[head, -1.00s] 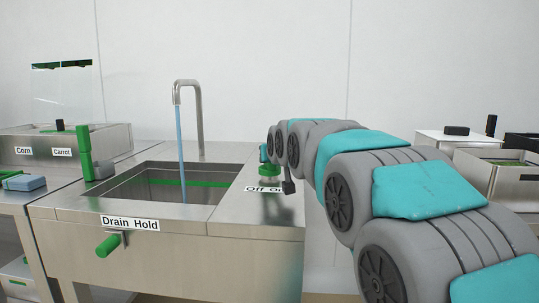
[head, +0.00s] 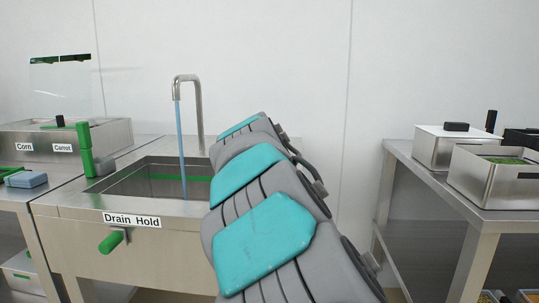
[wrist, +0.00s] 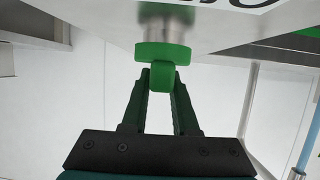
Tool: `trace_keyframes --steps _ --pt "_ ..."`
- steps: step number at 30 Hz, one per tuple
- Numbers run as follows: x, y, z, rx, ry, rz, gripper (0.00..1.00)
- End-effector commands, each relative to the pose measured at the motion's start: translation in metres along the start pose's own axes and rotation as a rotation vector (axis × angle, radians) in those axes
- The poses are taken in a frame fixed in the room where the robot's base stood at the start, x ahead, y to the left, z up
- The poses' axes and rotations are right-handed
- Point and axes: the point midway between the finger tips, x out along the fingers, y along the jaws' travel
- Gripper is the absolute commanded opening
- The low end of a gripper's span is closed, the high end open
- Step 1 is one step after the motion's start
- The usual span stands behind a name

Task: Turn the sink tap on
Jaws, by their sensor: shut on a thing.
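The sink tap has a thin steel spout (head: 199,115) that curves over the steel sink (head: 128,184) in the head view. A blue stream of water (head: 182,150) runs from the spout down into the basin. In the wrist view, the green tap knob (wrist: 156,53) sits on a short metal stem, with part of a label by it. My gripper (wrist: 161,85) is shut on the knob's green tab. In the head view, my arm covers the knob, its label and my gripper.
A green drain handle (head: 111,241) hangs below the "Drain Hold" label on the sink front. An upright green lever (head: 85,148) stands left of the basin. A steel table (head: 460,215) with bins is on the right. A floor gap lies between it and the sink.

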Motion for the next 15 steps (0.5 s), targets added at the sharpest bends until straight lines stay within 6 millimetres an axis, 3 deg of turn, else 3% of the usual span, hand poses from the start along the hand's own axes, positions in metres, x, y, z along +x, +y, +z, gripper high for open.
trace_keyframes --steps 11,12,15 --pt "-0.0008 -0.0002 -0.0016 0.0 0.003 0.001 0.0" --pt "-0.0008 -0.0001 -0.0016 0.0 0.003 0.001 0.31" --pt "-0.0007 -0.0001 -0.0013 0.0 0.002 0.001 0.42"
